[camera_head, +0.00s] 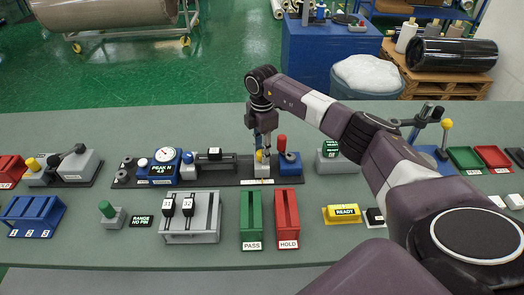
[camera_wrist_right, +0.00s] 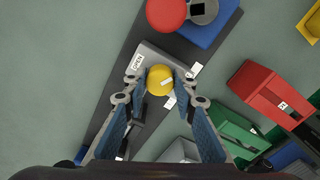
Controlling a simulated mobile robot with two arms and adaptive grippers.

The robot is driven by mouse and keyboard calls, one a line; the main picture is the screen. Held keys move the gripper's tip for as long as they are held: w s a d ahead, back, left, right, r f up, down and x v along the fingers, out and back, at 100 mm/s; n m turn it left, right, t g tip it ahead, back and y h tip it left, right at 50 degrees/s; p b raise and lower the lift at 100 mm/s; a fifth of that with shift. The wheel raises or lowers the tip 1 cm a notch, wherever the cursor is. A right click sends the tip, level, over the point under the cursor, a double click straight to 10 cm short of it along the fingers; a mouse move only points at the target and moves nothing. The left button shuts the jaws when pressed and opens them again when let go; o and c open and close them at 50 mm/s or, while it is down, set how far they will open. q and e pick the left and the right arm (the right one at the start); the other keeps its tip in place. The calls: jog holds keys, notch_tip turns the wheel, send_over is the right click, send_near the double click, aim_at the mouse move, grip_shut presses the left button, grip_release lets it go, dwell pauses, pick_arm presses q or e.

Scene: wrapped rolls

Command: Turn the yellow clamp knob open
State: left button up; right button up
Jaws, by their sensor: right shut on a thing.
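The yellow clamp knob (camera_wrist_right: 159,74) sits on a grey block on a dark base plate. A pale pointer mark shows on its top, towards the right in the right wrist view. A label reading OPEN (camera_wrist_right: 136,62) is at the block's upper left in that view, and other small labels lie right of and below the knob. My right gripper (camera_wrist_right: 160,84) is shut on the knob, one blue-padded finger on each side. In the head view the right gripper (camera_head: 262,147) points down at the knob (camera_head: 259,156), which is partly hidden. My left gripper is not in view.
A red knob on a blue block (camera_head: 287,163) stands close beside the clamp. A gauge reading PEAK N (camera_head: 164,160) is at the plate's left. Green PASS (camera_head: 251,226) and red HOLD (camera_head: 287,224) bins stand in front. The table's front strip is clear.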

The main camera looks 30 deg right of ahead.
jog(key=n+b, duration=0.2)
jog(key=n, duration=0.3)
jog(key=shift+n, duration=0.4)
jog(key=n+b, duration=0.2)
jog(key=n, duration=0.4)
jog(key=shift+w, duration=0.1)
jog(key=n+b, duration=0.2)
jog(key=n, duration=0.4)
jog(key=shift+a+n, duration=0.1)
jog(key=shift+n, duration=0.3)
jog(key=n+b, duration=0.1)
jog(key=n, duration=0.3)
jog(key=shift+n, duration=0.7)
jog(key=o, duration=1.2)
jog(key=shift+c, duration=0.2)
